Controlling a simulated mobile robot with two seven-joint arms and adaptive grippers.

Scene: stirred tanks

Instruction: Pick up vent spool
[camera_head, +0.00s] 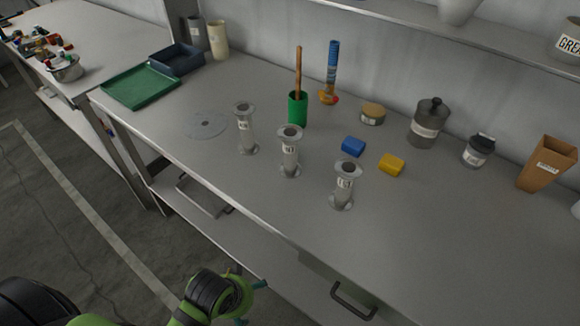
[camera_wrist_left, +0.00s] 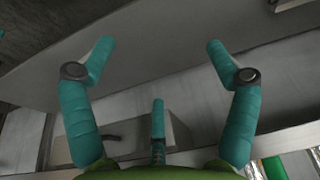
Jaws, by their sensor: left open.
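Three pale grey flanged spools stand upright on the grey bench (camera_head: 240,215): a left spool (camera_head: 246,133), a middle spool (camera_head: 290,154) and a right spool (camera_head: 344,187). Each bears a small white label, too small to read surely, so I cannot tell which is the vent spool. My left gripper (camera_head: 252,302) is low in the head view, in front of the bench edge and apart from the spools. In the left wrist view its teal fingers (camera_wrist_left: 160,50) are spread wide with nothing between them. My right gripper is not in view.
Behind the spools stand a green cup (camera_head: 298,110), a blue block (camera_head: 353,146), a yellow block (camera_head: 391,164) and a lidded grey jar (camera_head: 428,124). A flat disc (camera_head: 206,125) and a green tray (camera_head: 140,88) lie left. The bench front right is clear.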

